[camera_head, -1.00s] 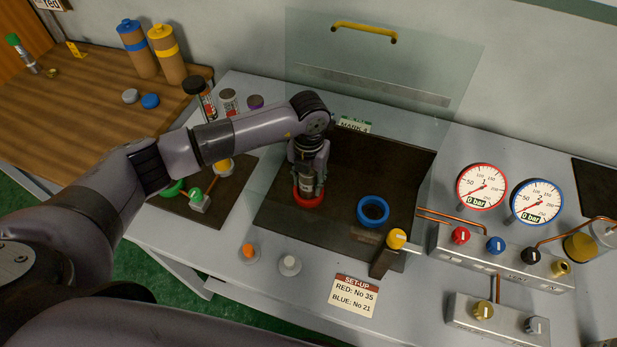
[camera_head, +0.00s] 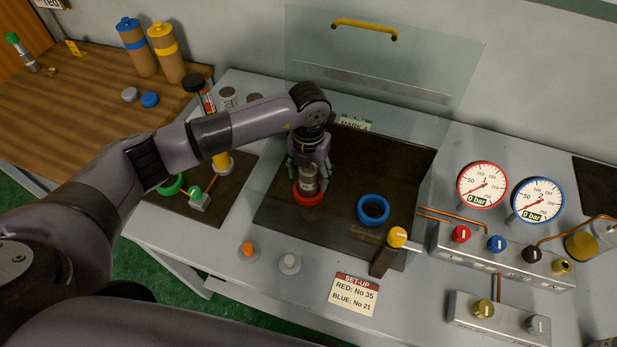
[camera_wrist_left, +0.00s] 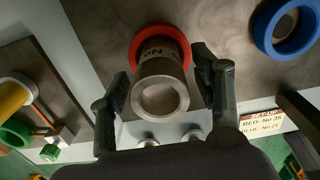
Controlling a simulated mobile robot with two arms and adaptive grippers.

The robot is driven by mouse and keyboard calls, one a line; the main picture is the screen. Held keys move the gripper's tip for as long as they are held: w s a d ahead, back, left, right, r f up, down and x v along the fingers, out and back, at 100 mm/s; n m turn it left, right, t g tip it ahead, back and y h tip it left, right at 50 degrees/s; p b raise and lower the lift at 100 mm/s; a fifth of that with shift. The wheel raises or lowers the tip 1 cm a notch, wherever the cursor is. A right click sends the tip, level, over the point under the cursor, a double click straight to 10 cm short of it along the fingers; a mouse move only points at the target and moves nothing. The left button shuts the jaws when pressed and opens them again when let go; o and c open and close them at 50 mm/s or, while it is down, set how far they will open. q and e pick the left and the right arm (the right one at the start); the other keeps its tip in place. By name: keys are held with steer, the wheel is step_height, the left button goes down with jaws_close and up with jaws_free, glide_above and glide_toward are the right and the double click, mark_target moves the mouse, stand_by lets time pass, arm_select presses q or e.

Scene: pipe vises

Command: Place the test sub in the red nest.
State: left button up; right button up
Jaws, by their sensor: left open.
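My left gripper (camera_head: 309,166) is above and around the sub. Its two fingers (camera_wrist_left: 164,88) are spread, with a gap on each side of the sub. The sub's lower end is hidden inside the nest. My right gripper is not in view.
The blue nest (camera_head: 373,209) is empty, to the right on the same mat. A yellow-knobbed valve (camera_head: 397,237) stands at the mat's front right. A clear screen with a yellow handle (camera_head: 364,30) rises behind. A set-up card (camera_head: 353,295) lies in front.

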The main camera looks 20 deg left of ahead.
mark_target(309, 173)
arm_select(q)
step_height(309, 173, up, 10)
steer(key=b, duration=0.3)
steer(key=shift+f, duration=0.2)
steer(key=shift+r, duration=0.5)
steer(key=shift+s+f, duration=0.1)
